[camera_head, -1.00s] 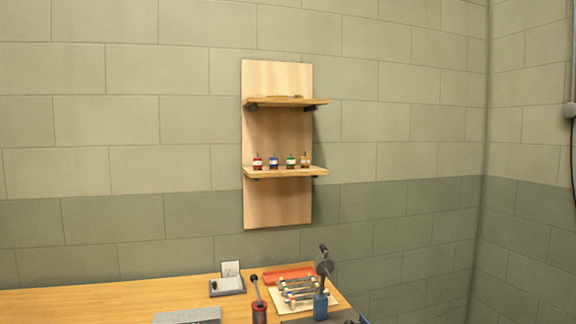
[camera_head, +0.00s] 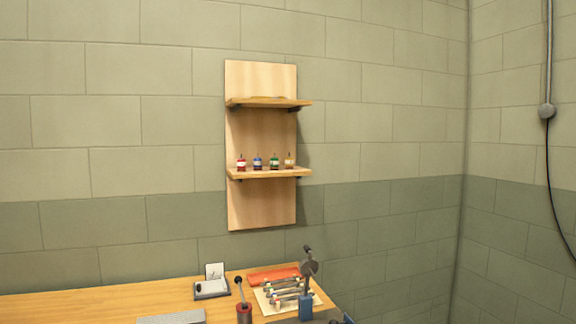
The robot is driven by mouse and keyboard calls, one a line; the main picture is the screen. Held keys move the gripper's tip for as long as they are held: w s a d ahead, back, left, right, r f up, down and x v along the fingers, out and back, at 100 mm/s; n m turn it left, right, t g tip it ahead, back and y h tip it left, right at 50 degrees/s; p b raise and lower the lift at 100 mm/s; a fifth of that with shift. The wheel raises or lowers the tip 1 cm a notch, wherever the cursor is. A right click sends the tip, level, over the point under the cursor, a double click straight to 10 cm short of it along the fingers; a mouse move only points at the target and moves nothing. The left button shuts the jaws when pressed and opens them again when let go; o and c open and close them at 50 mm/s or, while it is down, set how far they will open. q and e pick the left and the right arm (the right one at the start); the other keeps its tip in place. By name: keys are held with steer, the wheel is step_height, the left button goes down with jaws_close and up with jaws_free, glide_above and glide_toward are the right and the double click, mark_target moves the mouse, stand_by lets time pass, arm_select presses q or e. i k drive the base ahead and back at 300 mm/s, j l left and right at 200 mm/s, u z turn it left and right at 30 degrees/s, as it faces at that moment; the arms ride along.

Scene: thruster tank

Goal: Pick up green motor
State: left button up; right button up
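The green motor (camera_head: 274,163) stands upright on the lower wooden shelf (camera_head: 268,173) on the wall. It is small, with a white band and a thin shaft on top. It is third from the left in a row, between a blue motor (camera_head: 258,163) and an orange-yellow motor (camera_head: 290,162). A red motor (camera_head: 241,164) stands at the left end of the row. Neither of my grippers is in view, so whether they are open or shut does not show.
Below is a wooden workbench (camera_head: 120,297) with a red tray (camera_head: 274,274), a rack of rods (camera_head: 283,292), a blue-based tool (camera_head: 306,305), a red-based tool (camera_head: 243,312) and a card holder (camera_head: 212,287). A cable hangs on the right wall.

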mark_target(275, 161)
steer(key=u, duration=0.5)
steer(key=l+u, duration=0.15)
steer(key=u, duration=0.4)
steer(key=i+l+u, duration=0.1)
steer(key=u, duration=0.9)
steer(key=l+u, duration=0.15)
steer(key=u, duration=0.9)
steer(key=k+u, duration=0.1)
steer(key=u, duration=0.4)
steer(key=l+u, duration=0.1)
steer(key=u, duration=0.4)
steer(key=k+l+u, duration=0.1)
steer(key=k, duration=0.75)
steer(key=k+u, duration=0.25)
steer(key=k, duration=0.25)
steer(key=k+j+u, duration=0.2)
steer(key=k, duration=0.3)
steer(key=k+l+z, duration=0.1)
steer(key=k, duration=0.2)
steer(key=k+l+z, duration=0.15)
steer(key=z, duration=0.4)
steer(key=k+l+z, duration=0.1)
steer(key=z, duration=0.3)
steer(key=k+z, duration=0.1)
steer(key=z, duration=0.3)
steer(key=l+z, duration=0.15)
steer(key=z, duration=0.2)
